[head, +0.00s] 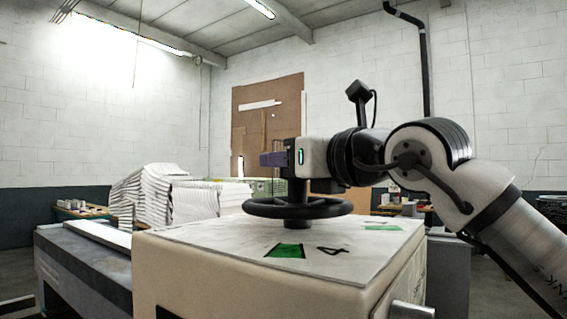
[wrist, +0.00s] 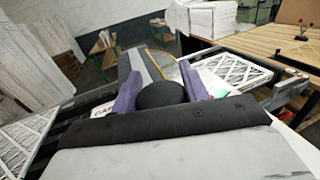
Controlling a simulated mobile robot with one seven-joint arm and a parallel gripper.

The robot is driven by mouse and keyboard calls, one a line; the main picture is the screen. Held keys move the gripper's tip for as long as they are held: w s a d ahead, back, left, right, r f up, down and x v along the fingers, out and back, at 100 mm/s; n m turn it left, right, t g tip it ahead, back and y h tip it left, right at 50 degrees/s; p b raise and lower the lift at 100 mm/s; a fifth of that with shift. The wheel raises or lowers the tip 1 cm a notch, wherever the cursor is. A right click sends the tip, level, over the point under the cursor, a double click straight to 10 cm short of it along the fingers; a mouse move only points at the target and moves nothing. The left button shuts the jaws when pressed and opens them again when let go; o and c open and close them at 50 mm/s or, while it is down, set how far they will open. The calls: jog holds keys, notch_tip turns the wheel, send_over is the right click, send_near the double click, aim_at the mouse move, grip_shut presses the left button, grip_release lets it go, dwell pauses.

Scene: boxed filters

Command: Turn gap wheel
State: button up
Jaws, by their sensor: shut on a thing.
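The gap wheel (head: 268,208) is a black handwheel lying flat on top of a cream machine housing (head: 200,277). My gripper (head: 268,159) reaches in from the right, level, with its purple fingers over the wheel. In the wrist view, the two purple fingers of my gripper (wrist: 160,77) stand on either side of a round black knob (wrist: 160,96), and they are shut on it. The knob appears to belong to the wheel, but its join is hidden. A white label (wrist: 103,109) with partly hidden letters shows beside the left finger.
The housing top carries a white sheet with green marks (head: 287,251). A grey conveyor bed (head: 85,265) runs to the left. Stacked white filters (head: 178,195) stand behind. Framed pleated filters (wrist: 232,73) lie on the line ahead.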

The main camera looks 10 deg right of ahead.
dwell(0.4)
jog(key=o, duration=1.4)
jog(key=b+v, duration=0.3)
jog(key=v, duration=1.1)
jog(key=shift+a, duration=0.2)
